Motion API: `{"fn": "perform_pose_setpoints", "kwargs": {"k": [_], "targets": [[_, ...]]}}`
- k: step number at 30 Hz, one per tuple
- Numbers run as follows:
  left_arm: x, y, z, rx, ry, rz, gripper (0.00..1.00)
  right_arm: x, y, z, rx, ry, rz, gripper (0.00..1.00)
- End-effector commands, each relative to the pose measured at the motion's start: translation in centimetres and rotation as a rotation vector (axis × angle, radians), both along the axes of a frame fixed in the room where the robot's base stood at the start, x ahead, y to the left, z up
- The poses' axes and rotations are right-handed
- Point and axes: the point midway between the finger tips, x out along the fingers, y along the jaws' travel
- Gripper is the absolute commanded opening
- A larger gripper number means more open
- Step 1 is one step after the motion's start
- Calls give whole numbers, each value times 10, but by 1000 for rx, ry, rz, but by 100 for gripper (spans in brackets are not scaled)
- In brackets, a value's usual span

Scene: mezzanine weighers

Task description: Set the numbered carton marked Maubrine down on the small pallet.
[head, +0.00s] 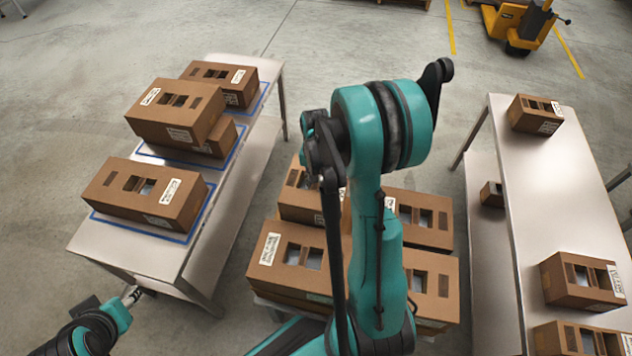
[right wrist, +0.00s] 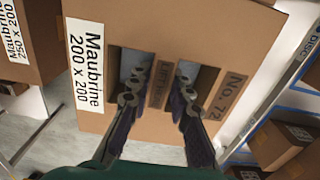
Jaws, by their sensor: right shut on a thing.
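In the right wrist view a brown carton marked Maubrine 200 x 200 and No. 72 (right wrist: 205,25) fills the middle. My right gripper (right wrist: 158,82) has its fingers in the carton's two hand holes and is shut on the strip between them. In the head view my teal right arm hides this grip, and I cannot tell which carton there is the held one. Several cartons (head: 290,262) stand grouped low around that arm, over a pale edge (head: 283,305) that may be the small pallet. My left arm shows at the lower left; its jaws are unclear.
A left table (head: 105,240) with blue outlines bears several cartons, one stacked. A right table (head: 545,190) also bears several cartons. Another carton marked Maubrine 250 x 200 (right wrist: 40,45) stands beside the held one. A yellow pallet truck (head: 520,22) stands far back. Floor between the tables is clear behind the group.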

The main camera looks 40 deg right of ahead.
Motion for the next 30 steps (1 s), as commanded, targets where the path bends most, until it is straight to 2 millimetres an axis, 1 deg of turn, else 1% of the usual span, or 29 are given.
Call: {"fn": "perform_pose_setpoints", "kwargs": {"k": [1,20,30], "targets": [[0,0,-6,0,0,0,44,0,0,-6,0,0,0,0],[0,0,-44,0,0,0,44,0,0,-50,0,0,0,0],[0,0,-48,0,0,0,44,0,0,-70,0,0,0,0]]}}
